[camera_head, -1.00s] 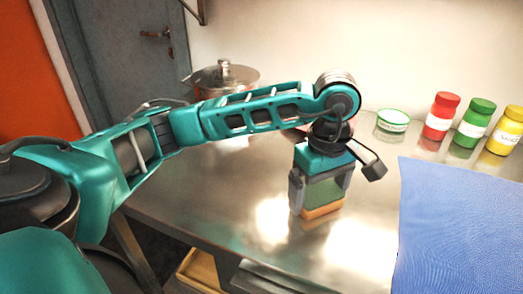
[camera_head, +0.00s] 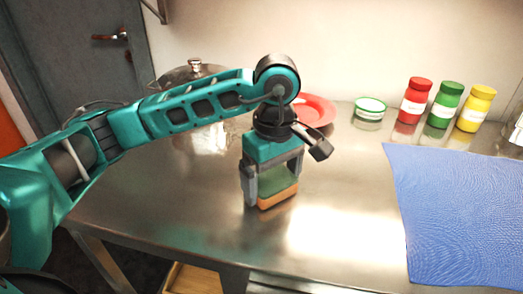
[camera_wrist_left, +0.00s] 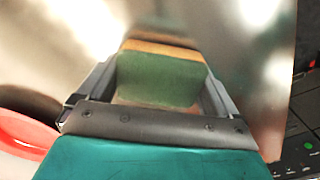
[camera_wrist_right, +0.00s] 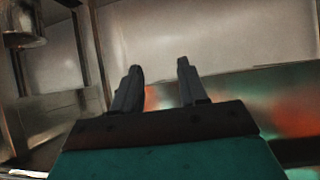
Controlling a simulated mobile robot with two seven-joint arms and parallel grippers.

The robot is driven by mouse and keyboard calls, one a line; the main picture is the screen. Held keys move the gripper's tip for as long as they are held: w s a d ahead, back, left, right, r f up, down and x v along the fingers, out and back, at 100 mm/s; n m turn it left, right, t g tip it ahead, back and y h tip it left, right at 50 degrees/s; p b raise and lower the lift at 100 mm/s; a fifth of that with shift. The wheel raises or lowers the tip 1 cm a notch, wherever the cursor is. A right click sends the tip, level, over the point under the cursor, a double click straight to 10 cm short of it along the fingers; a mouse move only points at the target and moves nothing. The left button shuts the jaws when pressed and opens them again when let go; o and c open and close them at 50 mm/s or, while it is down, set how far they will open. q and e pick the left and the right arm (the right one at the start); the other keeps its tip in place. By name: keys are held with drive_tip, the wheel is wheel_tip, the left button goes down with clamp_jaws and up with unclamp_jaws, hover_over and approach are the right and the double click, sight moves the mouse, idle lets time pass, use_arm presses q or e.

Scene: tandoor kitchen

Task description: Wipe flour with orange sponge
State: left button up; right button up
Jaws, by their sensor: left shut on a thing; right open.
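The sponge (camera_head: 278,197), orange on one face with a green layer, is between the fingers of my left gripper (camera_head: 272,184), which is shut on it. The sponge points down at the steel counter; I cannot tell whether its orange face touches the metal. In the left wrist view the sponge (camera_wrist_left: 160,78) sits across both fingers, green side toward the camera. I cannot make out flour on the counter; bright glare lies to the right of the sponge. My right gripper (camera_wrist_right: 160,70) is open and empty, apart from the counter items, and is out of the head view.
The steel counter (camera_head: 340,185) is clear right of the sponge, up to a blue mat (camera_head: 450,215). Behind stand a red plate (camera_head: 318,108), a small white-and-green tub (camera_head: 370,108), red (camera_head: 414,100), green (camera_head: 444,104) and yellow (camera_head: 476,108) jars, and a lidded pot (camera_head: 192,72).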

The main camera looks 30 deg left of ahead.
use_arm(q)
drive_tip(key=r, duration=0.1)
drive_tip(key=r+p, duration=0.1)
drive_tip(key=r, duration=0.2)
drive_tip(key=shift+d, duration=0.3)
drive_tip(key=shift+w+r+p, duration=0.1)
drive_tip(key=shift+r+p, duration=0.5)
drive_tip(key=shift+r, duration=0.1)
drive_tip(key=shift+r+p, duration=0.5)
drive_tip(key=shift+r, duration=0.7)
use_arm(e)
drive_tip(key=shift+s+d+r+h, duration=0.2)
drive_tip(key=shift+s+d+r, duration=0.15)
drive_tip(key=shift+d, duration=0.2)
drive_tip(key=shift+s+d+r+h, duration=0.2)
drive_tip(key=shift+d+r, duration=0.15)
drive_tip(key=shift+d, duration=0.2)
